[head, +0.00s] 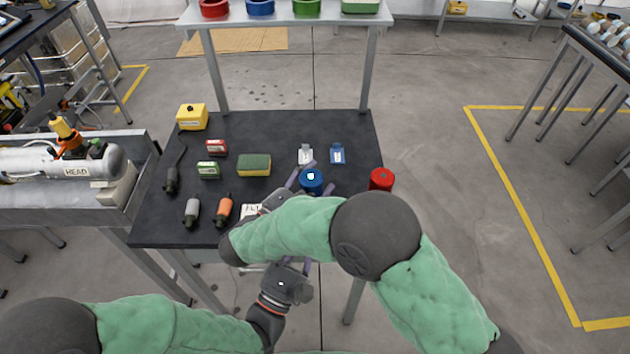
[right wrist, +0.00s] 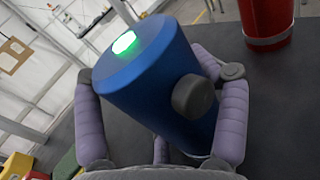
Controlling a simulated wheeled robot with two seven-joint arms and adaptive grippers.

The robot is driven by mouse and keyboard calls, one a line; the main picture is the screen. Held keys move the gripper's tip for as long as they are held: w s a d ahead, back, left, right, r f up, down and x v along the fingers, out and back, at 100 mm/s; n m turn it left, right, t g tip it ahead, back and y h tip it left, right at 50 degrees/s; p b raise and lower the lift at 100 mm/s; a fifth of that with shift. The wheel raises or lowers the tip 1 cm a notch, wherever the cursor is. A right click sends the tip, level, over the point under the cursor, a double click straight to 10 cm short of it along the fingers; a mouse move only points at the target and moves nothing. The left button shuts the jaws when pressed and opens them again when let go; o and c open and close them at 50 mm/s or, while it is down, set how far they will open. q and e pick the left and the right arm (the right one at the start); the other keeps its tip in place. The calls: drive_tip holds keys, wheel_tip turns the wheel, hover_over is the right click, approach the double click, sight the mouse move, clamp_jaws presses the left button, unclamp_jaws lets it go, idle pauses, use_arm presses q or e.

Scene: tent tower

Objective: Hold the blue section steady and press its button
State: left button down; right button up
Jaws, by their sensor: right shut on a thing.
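The blue section (head: 312,188) is a short cylinder at the front right of the dark table. In the right wrist view the blue section (right wrist: 150,75) shows large and tilted in the picture, with a button (right wrist: 124,42) lit green on its top and a dark round knob (right wrist: 193,97) on its side. My left gripper (head: 296,264) is in front of the table's near edge, apart from the section. Its fingers look spread and empty.
A red cylinder (head: 381,179) stands just right of the blue section. To the left are a sponge (head: 254,165), small boxes, bottles and a yellow box (head: 192,117). A shelf with coloured bins (head: 260,8) stands behind the table.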

drive_tip(key=shift+f, duration=0.2)
drive_tip(key=o, duration=1.7)
drive_tip(key=shift+a+r, duration=0.1)
drive_tip(key=shift+r, duration=0.05)
drive_tip(key=v, duration=0.7)
drive_tip(key=shift+s+a, duration=0.15)
drive_tip(key=shift+s, duration=0.05)
drive_tip(key=shift+w, duration=0.1)
